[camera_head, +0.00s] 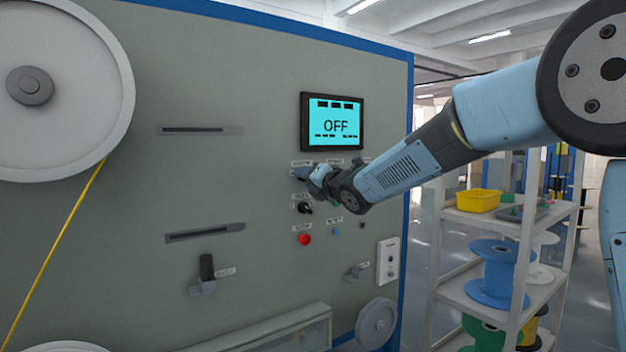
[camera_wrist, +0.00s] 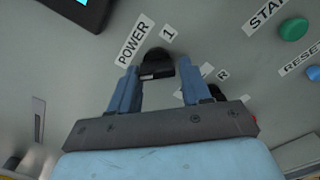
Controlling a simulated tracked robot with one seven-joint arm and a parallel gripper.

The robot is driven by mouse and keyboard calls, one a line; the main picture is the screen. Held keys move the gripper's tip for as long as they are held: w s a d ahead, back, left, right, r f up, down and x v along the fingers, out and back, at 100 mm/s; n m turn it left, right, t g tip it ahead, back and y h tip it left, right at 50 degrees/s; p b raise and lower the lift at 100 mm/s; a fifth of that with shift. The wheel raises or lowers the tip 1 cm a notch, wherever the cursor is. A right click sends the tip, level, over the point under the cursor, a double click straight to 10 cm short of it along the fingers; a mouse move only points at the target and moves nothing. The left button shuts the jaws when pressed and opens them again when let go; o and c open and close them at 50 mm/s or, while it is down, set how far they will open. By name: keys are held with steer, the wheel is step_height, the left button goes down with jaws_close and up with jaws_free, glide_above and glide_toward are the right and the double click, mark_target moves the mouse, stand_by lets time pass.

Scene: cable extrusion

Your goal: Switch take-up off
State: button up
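The grey machine panel (camera_head: 230,120) carries a screen (camera_head: 332,122) reading "OFF". My gripper (camera_head: 302,173) is at the panel just below the screen. In the wrist view my gripper (camera_wrist: 157,68) is open, with its two blue fingers on either side of a black knob (camera_wrist: 157,62) labelled "POWER" and "1". I cannot tell whether the fingers touch it. A second black knob (camera_wrist: 215,91) is partly hidden behind the right finger; its label is mostly covered. It shows below my gripper in the head view (camera_head: 305,208). No label legibly reads take-up.
A green start button (camera_wrist: 293,29) and a blue reset button (camera_wrist: 314,73) are right of the knob. A red button (camera_head: 305,239), a black lever (camera_head: 206,270) and a small handle (camera_head: 355,272) sit lower. Shelves with spools (camera_head: 497,275) stand at right.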

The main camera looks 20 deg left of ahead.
steer(key=o, duration=0.3)
steer(key=shift+r, duration=0.1)
steer(key=v, duration=1.3)
steer(key=shift+s+d, duration=0.2)
steer(key=shift+d, duration=0.05)
